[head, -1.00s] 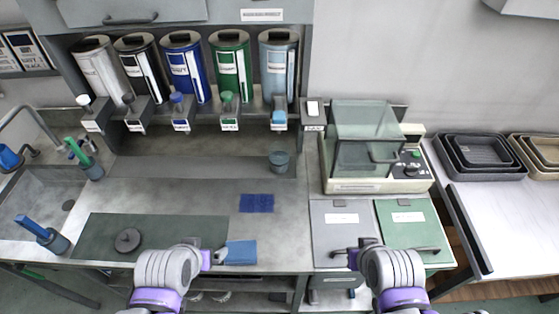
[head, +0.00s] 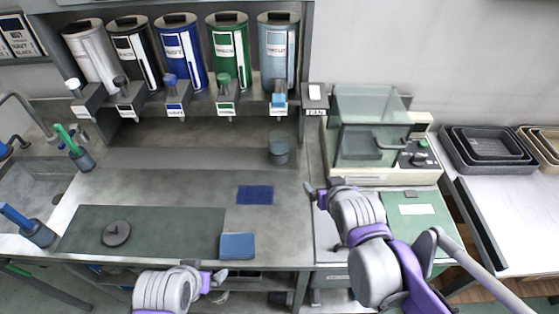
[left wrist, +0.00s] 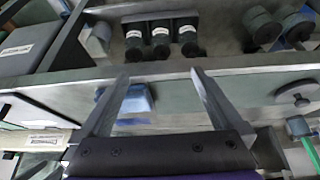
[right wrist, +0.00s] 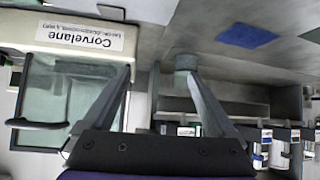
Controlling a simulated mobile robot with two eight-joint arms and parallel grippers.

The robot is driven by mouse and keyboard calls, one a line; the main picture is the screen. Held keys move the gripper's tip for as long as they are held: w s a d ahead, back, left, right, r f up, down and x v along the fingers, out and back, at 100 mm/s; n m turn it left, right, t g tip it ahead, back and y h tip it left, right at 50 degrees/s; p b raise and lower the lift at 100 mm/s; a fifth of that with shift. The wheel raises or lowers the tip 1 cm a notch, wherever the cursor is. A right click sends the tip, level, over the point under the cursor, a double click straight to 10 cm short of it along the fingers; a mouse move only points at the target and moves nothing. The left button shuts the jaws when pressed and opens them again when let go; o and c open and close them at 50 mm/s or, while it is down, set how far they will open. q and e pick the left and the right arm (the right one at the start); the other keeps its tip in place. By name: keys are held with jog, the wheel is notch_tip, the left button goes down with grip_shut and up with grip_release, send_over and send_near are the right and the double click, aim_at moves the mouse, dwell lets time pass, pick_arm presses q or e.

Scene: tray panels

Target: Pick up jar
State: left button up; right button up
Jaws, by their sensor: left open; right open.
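A small grey-green jar (head: 279,149) stands upright on the grey bench, below the row of dispensers. It also shows in the right wrist view (right wrist: 186,62), close to the tip of the right-hand finger, with its lower part partly hidden by that finger. My right gripper (head: 317,193) is open and empty, nearer the bench front than the jar and to its right. Its spread fingers also show in the right wrist view (right wrist: 158,72). My left gripper (head: 217,278) is open and empty at the bench's front edge. Its fingers also show in the left wrist view (left wrist: 160,74).
A glass-hooded machine (head: 385,178) stands right of the jar. Dispensers (head: 228,50) line the back, with nozzles overhanging. A flat blue square (head: 255,195), a blue pad (head: 237,246) and a dark round disc (head: 116,234) lie on the bench. Clear surface surrounds the jar.

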aim_at(281, 146)
jog(key=shift+o, duration=0.2)
jog(key=w+a+f+n+t+y+b, duration=0.1)
jog(key=w+a+t+y+b, duration=0.1)
jog(key=w+a, duration=0.7)
jog(key=shift+w+t+b, duration=0.5)
jog(key=shift+w+b, duration=0.3)
jog(key=shift+w, duration=0.3)
jog(key=x, duration=0.4)
jog(key=shift+w, duration=0.35)
jog(key=shift+x, duration=3.05)
pick_arm(q)
jog(key=f, duration=0.5)
jog(key=shift+s+f, duration=0.35)
jog(key=shift+s, duration=0.05)
pick_arm(e)
jog(key=shift+d+f, duration=0.1)
jog(key=shift+f, duration=0.05)
jog(key=shift+s, duration=0.1)
grip_shut()
